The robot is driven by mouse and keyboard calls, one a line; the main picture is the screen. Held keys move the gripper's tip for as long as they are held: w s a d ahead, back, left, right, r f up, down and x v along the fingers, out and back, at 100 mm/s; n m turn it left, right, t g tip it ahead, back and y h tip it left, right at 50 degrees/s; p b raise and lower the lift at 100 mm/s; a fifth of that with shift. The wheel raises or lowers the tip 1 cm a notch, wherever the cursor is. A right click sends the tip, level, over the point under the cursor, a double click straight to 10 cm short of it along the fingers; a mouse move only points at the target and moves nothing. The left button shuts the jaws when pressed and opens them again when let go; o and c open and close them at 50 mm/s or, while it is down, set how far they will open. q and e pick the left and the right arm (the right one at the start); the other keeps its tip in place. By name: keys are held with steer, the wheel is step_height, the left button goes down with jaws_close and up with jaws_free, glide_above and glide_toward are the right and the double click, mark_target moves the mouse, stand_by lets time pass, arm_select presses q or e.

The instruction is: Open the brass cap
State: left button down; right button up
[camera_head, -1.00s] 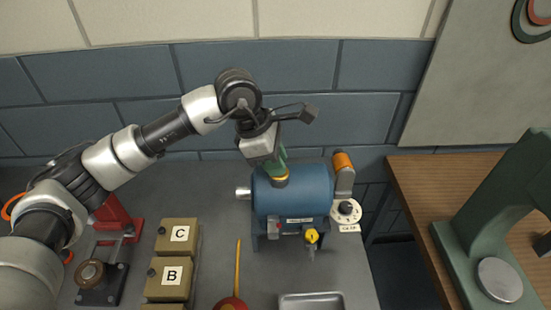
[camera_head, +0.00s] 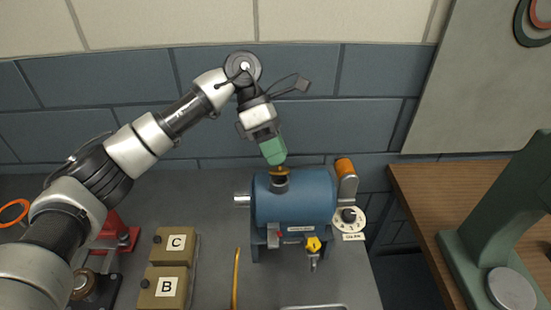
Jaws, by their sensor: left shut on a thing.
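The brass cap (camera_head: 279,170) is at the top of the blue cylindrical casing (camera_head: 300,200), above a short grey neck (camera_head: 279,184). My left gripper (camera_head: 276,163) comes down from above with green fingers and is shut on the brass cap. The cap looks slightly raised and tilted over the neck. Whether it still touches the neck is hard to tell. The fingers hide part of the cap. My right gripper is not in view.
Tan boxes marked C (camera_head: 174,245) and B (camera_head: 165,286) stand left of the casing. A white dial (camera_head: 349,222) and an orange-capped cylinder (camera_head: 345,168) are at its right. A green machine frame (camera_head: 490,230) stands on the wooden table (camera_head: 415,190).

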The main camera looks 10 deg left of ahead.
arm_select(q)
steer(key=shift+w+g, duration=0.25)
steer(key=shift+g, duration=0.15)
steer(key=shift+r, duration=0.1)
steer(key=c, duration=1)
jaws_free()
steer(key=shift+w+a+r+b, duration=0.3)
steer(key=shift+w+a+b, duration=0.05)
steer(key=shift+b, duration=0.2)
steer(key=b+v, duration=0.1)
steer(key=v, duration=0.8)
steer(key=shift+w+a+r, duration=0.2)
steer(key=shift+r, duration=0.05)
